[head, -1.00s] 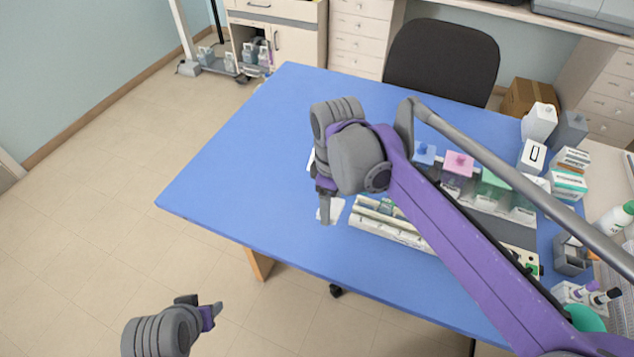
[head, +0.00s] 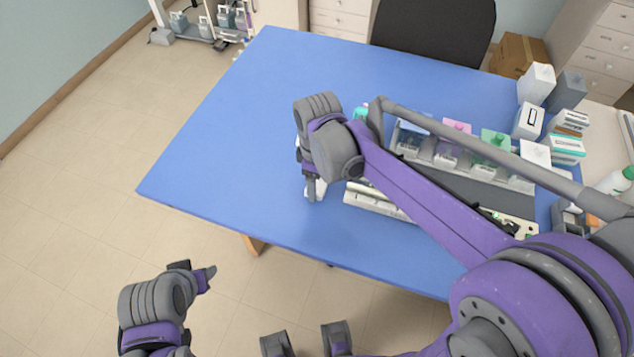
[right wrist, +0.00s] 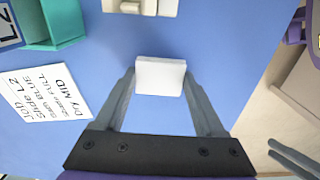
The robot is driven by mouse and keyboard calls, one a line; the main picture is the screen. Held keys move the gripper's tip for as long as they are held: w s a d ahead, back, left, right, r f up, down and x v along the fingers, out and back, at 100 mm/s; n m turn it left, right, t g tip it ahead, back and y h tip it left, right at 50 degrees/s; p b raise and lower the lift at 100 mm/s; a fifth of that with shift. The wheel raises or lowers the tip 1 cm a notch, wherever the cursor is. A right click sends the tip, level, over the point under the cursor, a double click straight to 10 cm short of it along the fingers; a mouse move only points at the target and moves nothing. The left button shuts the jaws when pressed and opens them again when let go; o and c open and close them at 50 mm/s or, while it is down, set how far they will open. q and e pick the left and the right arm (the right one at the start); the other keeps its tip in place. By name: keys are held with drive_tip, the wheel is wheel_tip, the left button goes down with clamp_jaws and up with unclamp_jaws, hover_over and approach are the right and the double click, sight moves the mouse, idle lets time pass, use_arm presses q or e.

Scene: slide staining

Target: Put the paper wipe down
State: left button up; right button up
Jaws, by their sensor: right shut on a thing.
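The paper wipe (right wrist: 161,76) is a small white pad between the fingertips of my right gripper (right wrist: 160,82) in the right wrist view, with blue table around it. My right gripper (head: 312,190) is shut on it, near the front edge of the blue table (head: 230,130), just left of the white rack. In the head view the wipe is mostly hidden by the fingers. Whether it touches the table is unclear. My left gripper (head: 195,274) is off the table over the floor at lower left; its finger gap is unclear.
A white rack (head: 375,202) stands right of the right gripper, with staining jars (head: 452,145) behind it. Bottles and boxes crowd the right side. A written card (right wrist: 45,97) and a teal holder (right wrist: 62,22) lie left in the wrist view. The table's left part is clear.

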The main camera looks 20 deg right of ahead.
drive_tip(key=shift+f, duration=0.4)
drive_tip(key=shift+f, duration=0.15)
drive_tip(key=o, duration=1.4)
drive_tip(key=shift+r, duration=0.25)
wheel_tip(320, 180, up, 12)
drive_tip(key=p, duration=0.1)
drive_tip(key=s+d+f+m+t, duration=0.1)
drive_tip(key=s+f+m, duration=0.1)
drive_tip(key=s, duration=0.1)
drive_tip(key=s+d+f+m+t, duration=0.1)
drive_tip(key=s+d+f+m, duration=0.1)
drive_tip(key=s, duration=0.1)
drive_tip(key=s+d+f+m+t, duration=0.1)
drive_tip(key=s+f+m, duration=0.1)
drive_tip(key=s, duration=0.1)
drive_tip(key=shift+d+m, duration=0.3)
drive_tip(key=shift+m, duration=0.1)
drive_tip(key=s+f+m, duration=0.1)
drive_tip(key=s+d+f+m+t, duration=0.1)
drive_tip(key=s+f+m, duration=0.1)
drive_tip(key=s+d+f+m+t, duration=0.1)
drive_tip(key=s+f, duration=0.1)
drive_tip(key=shift+s+f, duration=0.1)
drive_tip(key=shift+s, duration=0.05)
